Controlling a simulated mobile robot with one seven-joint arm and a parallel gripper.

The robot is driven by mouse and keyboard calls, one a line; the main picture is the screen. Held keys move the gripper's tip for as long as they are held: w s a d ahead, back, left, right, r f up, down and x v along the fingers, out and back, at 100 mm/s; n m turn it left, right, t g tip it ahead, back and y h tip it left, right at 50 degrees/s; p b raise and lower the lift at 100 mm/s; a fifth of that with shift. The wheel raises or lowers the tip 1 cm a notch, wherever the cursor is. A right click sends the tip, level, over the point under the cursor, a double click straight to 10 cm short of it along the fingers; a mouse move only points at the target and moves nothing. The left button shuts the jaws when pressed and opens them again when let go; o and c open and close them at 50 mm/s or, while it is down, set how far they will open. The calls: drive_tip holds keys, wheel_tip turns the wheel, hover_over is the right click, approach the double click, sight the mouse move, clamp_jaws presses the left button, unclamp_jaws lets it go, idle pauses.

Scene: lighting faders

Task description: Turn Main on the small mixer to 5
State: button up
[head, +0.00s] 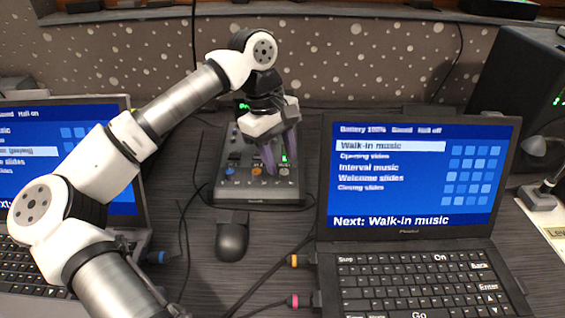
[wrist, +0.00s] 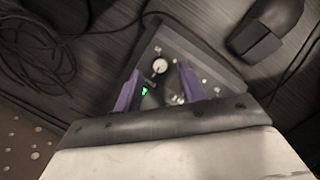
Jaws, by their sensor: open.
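The small mixer (head: 262,201) is a dark sloped box on the table between the two laptops. Its front row has small knobs, among them a blue one (head: 229,171), an orange one (head: 257,171) and a pale one (head: 283,171). My gripper (head: 279,165) is open over the mixer's right part, purple fingers pointing down. In the wrist view, a pale round knob (wrist: 160,66) shows between the fingertips of my gripper (wrist: 158,75). I cannot tell whether the fingers touch it. Its labels and setting are too small to read. My gripper hides part of the mixer's back.
A black mouse (head: 232,238) lies in front of the mixer. A laptop (head: 418,185) stands close on the right, another (head: 70,150) on the left behind my arm. Cables (head: 185,240) run across the table. A speaker (head: 525,90) stands at the back right.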

drive_tip(key=v, duration=1.1)
drive_tip(key=shift+p, duration=0.35)
drive_tip(key=shift+d, duration=0.1)
